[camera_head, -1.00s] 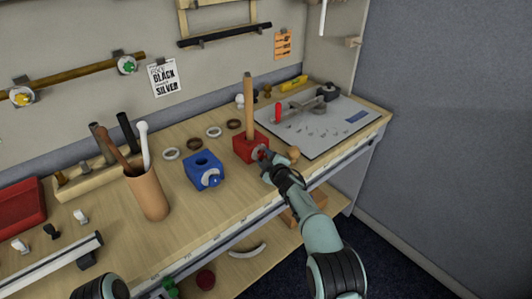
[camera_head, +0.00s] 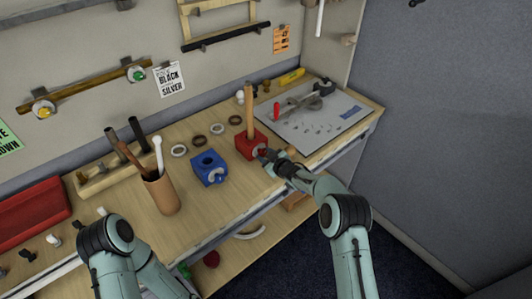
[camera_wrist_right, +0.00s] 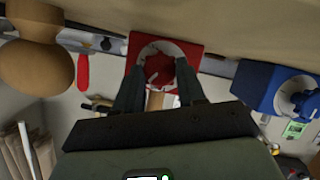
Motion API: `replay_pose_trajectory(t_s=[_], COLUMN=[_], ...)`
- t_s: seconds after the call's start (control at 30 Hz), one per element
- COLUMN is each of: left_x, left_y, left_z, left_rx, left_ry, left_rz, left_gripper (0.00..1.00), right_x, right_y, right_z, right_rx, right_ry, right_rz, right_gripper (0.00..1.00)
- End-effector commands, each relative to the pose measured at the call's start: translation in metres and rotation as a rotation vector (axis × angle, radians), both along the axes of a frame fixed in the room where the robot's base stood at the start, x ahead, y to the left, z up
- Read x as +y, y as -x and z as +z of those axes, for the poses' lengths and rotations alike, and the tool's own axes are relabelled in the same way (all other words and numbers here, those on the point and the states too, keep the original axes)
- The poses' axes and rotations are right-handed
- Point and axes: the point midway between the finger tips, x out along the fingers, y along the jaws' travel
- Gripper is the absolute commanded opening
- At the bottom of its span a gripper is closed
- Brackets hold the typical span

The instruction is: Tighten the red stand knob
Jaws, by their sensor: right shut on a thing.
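The red stand (camera_head: 247,144) is a red block on the wooden bench with a wooden rod (camera_head: 250,110) upright in it. Its knob faces the bench's front edge. In the right wrist view the red knob (camera_wrist_right: 159,69) sits on a pale round disc on the red block's face. My right gripper (camera_head: 268,156) reaches the knob from the front. In the wrist view its two dark fingers stand on either side of the knob and are shut on it. My left arm shows at the lower left, but its gripper is out of view.
A blue block (camera_head: 208,168) with a blue knob stands left of the red stand. Dark and pale rings (camera_head: 199,141) lie behind it. A brown cup (camera_head: 161,192) with tools stands further left. A grey board (camera_head: 315,120) with a red-handled tool lies to the right.

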Motion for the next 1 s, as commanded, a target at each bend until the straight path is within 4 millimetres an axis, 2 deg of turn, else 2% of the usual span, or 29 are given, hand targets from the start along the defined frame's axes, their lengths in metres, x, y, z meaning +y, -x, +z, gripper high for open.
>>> replay_pose_trajectory(t_s=[0.03,0.4,0.43,0.77,1.0], left_x=[0.0,0.0,0.0,0.0,0.0], left_y=[-0.002,-0.001,-0.001,0.0,0.022], left_z=[0.001,0.001,0.001,0.0,-0.019], left_rx=[-0.002,-0.001,-0.001,0.001,0.025], left_ry=[0.0,0.0,0.0,0.0,0.0], left_rz=[0.001,0.0,0.0,0.0,0.0], left_gripper=[0.43,0.43,0.43,0.43,0.43], right_x=[0.0,0.0,0.0,-0.001,-0.012], right_y=[-0.002,-0.001,-0.001,0.001,0.023], right_z=[0.004,0.003,0.003,0.001,0.005], right_rx=[-0.005,-0.003,-0.003,0.0,0.003], right_ry=[-0.006,-0.009,-0.009,-0.007,-0.007], right_rz=[-0.001,0.0,0.0,-0.001,-0.003], right_gripper=[0.09,0.09,0.49,0.5,0.5])
